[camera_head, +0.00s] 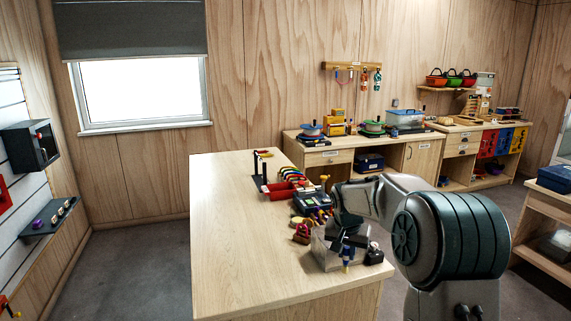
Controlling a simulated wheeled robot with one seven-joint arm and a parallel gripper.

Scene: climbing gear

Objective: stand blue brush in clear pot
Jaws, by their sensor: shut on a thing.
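The clear pot (322,251) stands near the front right corner of the wooden table. My gripper (348,242) is above and beside it, pointing down. It is shut on the blue brush (347,255), which hangs roughly upright below the fingers with a pale tip at the bottom. The brush overlaps the right part of the pot in this view. I cannot tell whether it is inside the pot or in front of it. My gripper and arm hide part of the pot.
A dark small item (374,255) stands right of the pot. A red and tan item (301,233) is on its left. A blue item (312,202) and a red tray (278,190) lie behind. The left part of the table (228,240) is clear.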

